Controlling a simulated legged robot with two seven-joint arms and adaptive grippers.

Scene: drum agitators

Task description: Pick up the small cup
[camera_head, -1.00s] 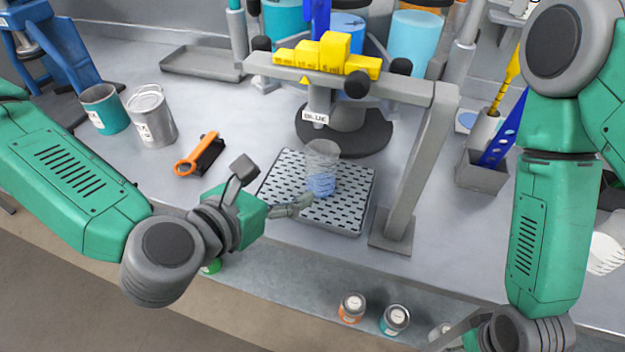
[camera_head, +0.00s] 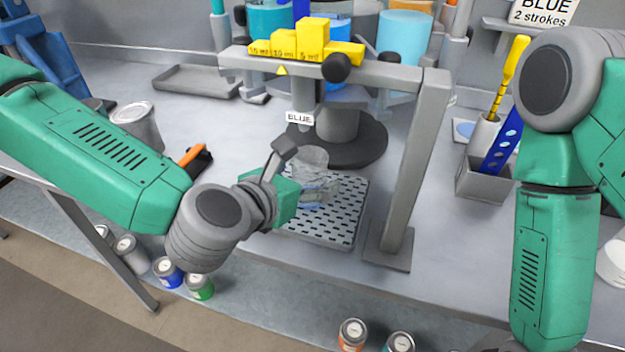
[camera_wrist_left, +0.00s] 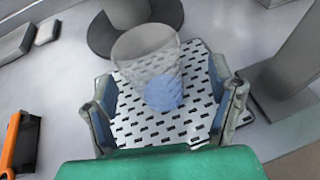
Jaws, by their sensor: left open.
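The small cup is clear with blue liquid in its bottom. In the head view the cup (camera_head: 312,162) stands on the perforated tray (camera_head: 345,215) under the nozzle labelled BLUE. My left gripper (camera_head: 318,192) is open at the cup, and its fingers partly overlap the cup's lower part. In the left wrist view the cup (camera_wrist_left: 148,62) is between the two spread fingers of the gripper (camera_wrist_left: 168,108), slightly ahead, with gaps on both sides. My right arm is at the right of the head view, but its gripper is out of the frame.
A grey post (camera_head: 408,170) stands right of the tray. The dispenser bar with yellow blocks (camera_head: 308,42) crosses above. An orange-handled tool (camera_head: 192,156) and a metal can (camera_head: 138,124) are at left. A grey holder (camera_head: 484,180) is at right. Cans sit on the lower shelf.

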